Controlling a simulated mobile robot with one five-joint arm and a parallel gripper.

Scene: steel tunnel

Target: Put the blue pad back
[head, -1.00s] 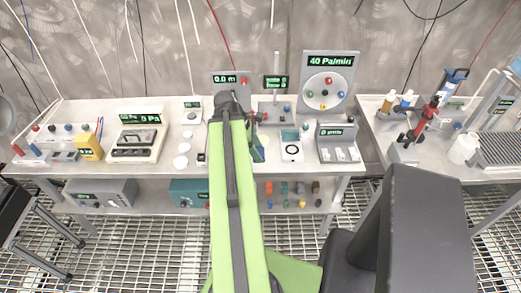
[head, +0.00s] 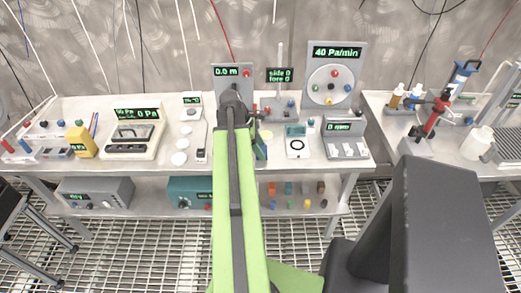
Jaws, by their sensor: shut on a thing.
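My gripper (head: 233,100) is at the far end of my green arm, over the middle of the bench. It is seen from behind, and its fingertips are mostly hidden by the arm. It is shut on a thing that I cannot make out. I cannot pick out the blue pad for sure. A small teal and yellow piece (head: 261,148) shows just right of the arm. A white device with a dark ring (head: 297,147) and a teal back part stands to its right.
The bench (head: 185,175) carries a pressure meter (head: 133,135), a yellow block (head: 80,142), white discs (head: 179,158), a dial stand (head: 331,85) and a display box (head: 345,138). A lower shelf holds a teal box (head: 190,192) and several small coloured pieces. A second bench is at right.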

